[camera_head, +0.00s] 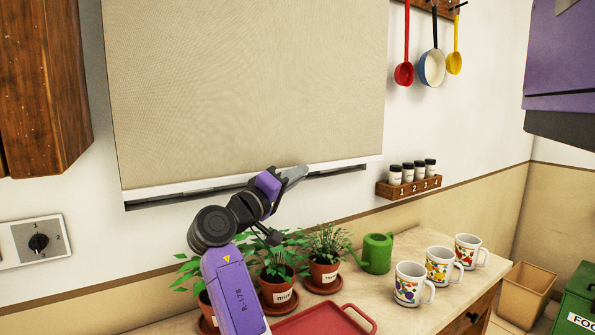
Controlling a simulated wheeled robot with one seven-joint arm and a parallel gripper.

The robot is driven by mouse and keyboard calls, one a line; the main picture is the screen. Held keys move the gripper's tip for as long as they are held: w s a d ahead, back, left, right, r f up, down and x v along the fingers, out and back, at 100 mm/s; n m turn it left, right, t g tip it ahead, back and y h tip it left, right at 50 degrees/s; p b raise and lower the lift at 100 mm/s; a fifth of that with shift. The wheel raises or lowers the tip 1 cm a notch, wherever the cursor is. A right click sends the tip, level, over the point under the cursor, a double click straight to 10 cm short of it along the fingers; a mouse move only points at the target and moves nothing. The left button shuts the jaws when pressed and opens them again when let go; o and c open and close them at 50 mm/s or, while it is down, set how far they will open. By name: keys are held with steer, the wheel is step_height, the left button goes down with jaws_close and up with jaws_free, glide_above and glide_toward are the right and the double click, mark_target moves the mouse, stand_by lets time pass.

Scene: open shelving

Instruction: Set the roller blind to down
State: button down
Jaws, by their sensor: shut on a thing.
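The beige roller blind (245,85) hangs on the white wall and fills the upper middle of the view. Its top is out of frame. Its white bottom bar (170,193) sits low, with only a thin dark strip (345,173) of the window opening showing below it. My purple and black arm reaches up from below. My gripper (293,176) is at the bottom bar, right of its middle, and is shut on it. The fingers hide that part of the bar, so the exact grip is hard to see.
Below stand potted herbs (325,270), a green watering can (376,253), a red tray (325,323) and patterned mugs (440,266) on the counter. A spice rack (408,188) and hanging ladles (433,68) are right, a wooden cabinet (40,80) left.

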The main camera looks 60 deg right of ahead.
mark_target(296, 88)
steer(key=shift+w+f, duration=0.1)
steer(key=shift+f, duration=0.25)
steer(key=c, duration=1.8)
jaws_free()
steer(key=shift+r, duration=0.15)
step_height(296, 88, up, 20)
steer(key=shift+p, duration=0.45)
steer(key=shift+b+v, duration=0.3)
steer(key=shift+v, duration=4.2)
steer(key=shift+p, duration=0.35)
